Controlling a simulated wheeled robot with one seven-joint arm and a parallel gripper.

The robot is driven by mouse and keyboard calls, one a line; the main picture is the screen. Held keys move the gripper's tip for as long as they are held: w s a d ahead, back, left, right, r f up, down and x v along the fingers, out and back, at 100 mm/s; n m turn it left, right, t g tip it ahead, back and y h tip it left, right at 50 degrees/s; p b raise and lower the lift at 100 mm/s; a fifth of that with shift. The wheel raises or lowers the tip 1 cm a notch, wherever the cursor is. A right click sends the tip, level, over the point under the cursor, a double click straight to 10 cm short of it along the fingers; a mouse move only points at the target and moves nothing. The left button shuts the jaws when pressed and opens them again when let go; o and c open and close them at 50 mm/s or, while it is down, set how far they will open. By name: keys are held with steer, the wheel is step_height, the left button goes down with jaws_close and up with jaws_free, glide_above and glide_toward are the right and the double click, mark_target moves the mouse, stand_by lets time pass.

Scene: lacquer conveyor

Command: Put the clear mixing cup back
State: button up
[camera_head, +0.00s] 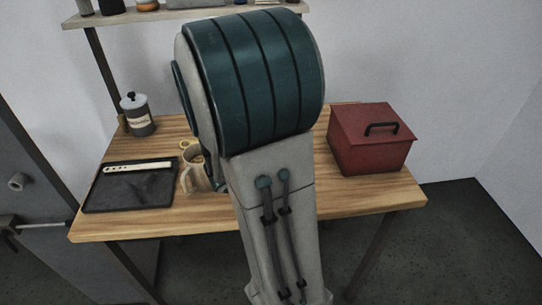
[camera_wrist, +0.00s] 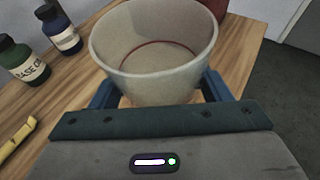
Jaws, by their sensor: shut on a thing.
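The clear mixing cup (camera_wrist: 155,55) is a translucent, pale, wide-mouthed cup with a reddish ring inside near its base. It fills the upper middle of the wrist view. My gripper (camera_wrist: 158,92) has its blue fingers on both sides of the cup and is shut on it. The cup appears upright with its mouth toward the camera; whether its base touches the wooden table is unclear. In the head view my arm hides the cup and my gripper.
On the table (camera_head: 150,226) are a black tray (camera_head: 130,190), a lidded canister (camera_head: 137,114), a beige mug (camera_head: 193,178) and a red box (camera_head: 370,140). Two labelled bottles, green (camera_wrist: 22,60) and blue (camera_wrist: 60,30), stand left of the cup. A shelf (camera_head: 150,14) is above.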

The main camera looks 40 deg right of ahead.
steer(key=p, duration=0.3)
steer(key=shift+w+f, duration=0.1)
steer(key=shift+w, duration=0.2)
steer(key=w+f, duration=0.1)
steer(key=w, duration=0.1)
steer(key=w+f+p, duration=0.1)
steer(key=w+f, duration=0.3)
steer(key=w, duration=0.1)
steer(key=shift+w+d, duration=0.1)
steer(key=shift+f+p, duration=0.5)
steer(key=shift+f, duration=1.5)
steer(key=shift+f, duration=0.25)
steer(key=o, duration=1)
steer(key=shift+r, duration=0.1)
